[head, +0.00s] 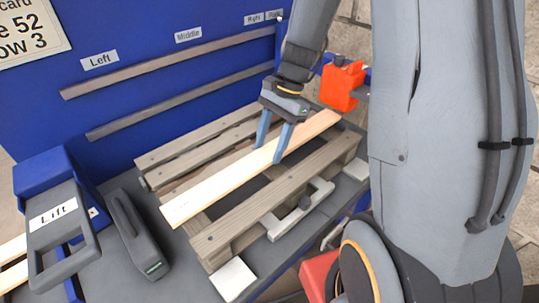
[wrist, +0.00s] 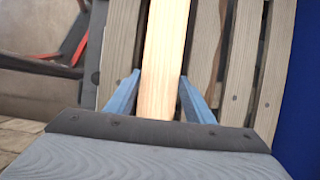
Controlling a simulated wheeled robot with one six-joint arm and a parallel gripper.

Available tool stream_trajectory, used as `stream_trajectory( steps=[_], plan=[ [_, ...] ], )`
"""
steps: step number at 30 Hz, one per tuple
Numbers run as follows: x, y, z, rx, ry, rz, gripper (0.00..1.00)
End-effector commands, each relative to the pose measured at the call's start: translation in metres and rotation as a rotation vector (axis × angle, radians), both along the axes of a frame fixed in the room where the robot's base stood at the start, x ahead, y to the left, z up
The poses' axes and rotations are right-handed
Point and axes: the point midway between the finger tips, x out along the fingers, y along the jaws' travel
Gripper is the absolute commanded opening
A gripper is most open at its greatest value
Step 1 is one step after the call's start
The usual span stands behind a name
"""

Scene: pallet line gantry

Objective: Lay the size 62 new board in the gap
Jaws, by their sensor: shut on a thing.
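A pale new board (head: 236,176) lies lengthwise over the weathered grey pallet (head: 310,182), between its old boards. My gripper (head: 274,148) is shut on the new board, one blue finger on each long side. In the wrist view the new board (wrist: 165,50) runs straight away between my two fingers (wrist: 158,95). A dark opening shows beside the board, towards the front old board. I cannot tell whether the board rests on the pallet or is held just above it. No size mark on the board is readable.
A blue panel (head: 60,125) with labelled rails stands behind. An orange box (head: 342,86) is behind the pallet's right end. A pale block (head: 233,279) lies in front.

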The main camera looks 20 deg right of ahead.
Motion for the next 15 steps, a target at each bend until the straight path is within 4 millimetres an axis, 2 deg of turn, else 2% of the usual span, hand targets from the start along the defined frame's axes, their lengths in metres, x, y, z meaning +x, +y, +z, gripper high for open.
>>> stream_trajectory(
  steps=[5,12,15],
  plan=[
    [0.0,0.0,-0.01,0.001,0.001,-0.001,0.18],
    [-0.001,0.0,-0.038,0.001,0.003,-0.001,0.18],
    [0.0,0.0,-0.043,0.0,-0.001,0.0,0.18]
  ],
)
